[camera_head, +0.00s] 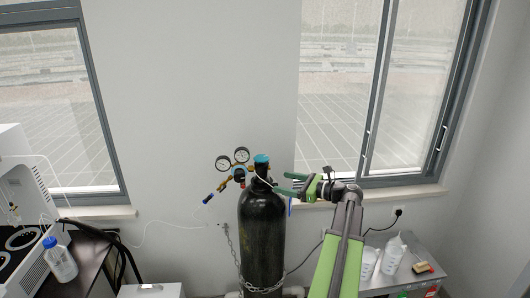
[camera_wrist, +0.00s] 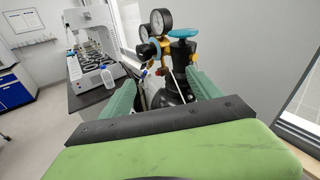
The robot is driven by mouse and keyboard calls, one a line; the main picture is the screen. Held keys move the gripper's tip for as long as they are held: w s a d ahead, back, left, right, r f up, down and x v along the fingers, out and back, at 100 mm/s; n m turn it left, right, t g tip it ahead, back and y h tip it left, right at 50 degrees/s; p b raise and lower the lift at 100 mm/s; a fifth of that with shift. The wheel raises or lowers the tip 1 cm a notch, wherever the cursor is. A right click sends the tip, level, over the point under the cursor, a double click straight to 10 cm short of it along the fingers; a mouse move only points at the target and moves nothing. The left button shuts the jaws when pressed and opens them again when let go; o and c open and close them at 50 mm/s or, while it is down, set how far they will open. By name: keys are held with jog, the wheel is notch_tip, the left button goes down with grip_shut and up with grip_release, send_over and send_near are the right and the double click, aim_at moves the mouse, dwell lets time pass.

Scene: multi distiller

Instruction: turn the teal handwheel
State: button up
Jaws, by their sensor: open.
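The teal handwheel (camera_head: 262,158) sits on top of the black gas cylinder (camera_head: 262,235) in the head view. It also shows at the top of the wrist view (camera_wrist: 183,33), above and beyond my fingers. My gripper (camera_head: 284,184) is just right of the cylinder's neck, a little below the handwheel's height, with its fingers pointing left. In the wrist view my gripper (camera_wrist: 165,88) has its two green fingers spread, with the cylinder's top and valve showing between and beyond them. Nothing is between the fingertips that I can see held.
A regulator with two gauges (camera_head: 232,160) projects left from the valve. A chain (camera_head: 262,289) circles the cylinder low down. A bench at left holds a white instrument and a blue-capped bottle (camera_head: 60,260). A table at right holds white bottles (camera_head: 393,254). The wall and windows stand behind.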

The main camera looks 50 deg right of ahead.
aim_at(265, 161)
jog(key=s+d+r+m+t+h, duration=0.1)
jog(key=s+d+r+m, duration=0.2)
jog(key=s+d+r, duration=0.15)
jog(key=w, duration=0.5)
jog(key=w+a, duration=0.1)
jog(key=w, duration=0.5)
jog(key=w+a+f, duration=0.1)
jog(key=w, duration=0.5)
jog(key=shift+w+a, duration=0.15)
jog(key=c, duration=1.2)
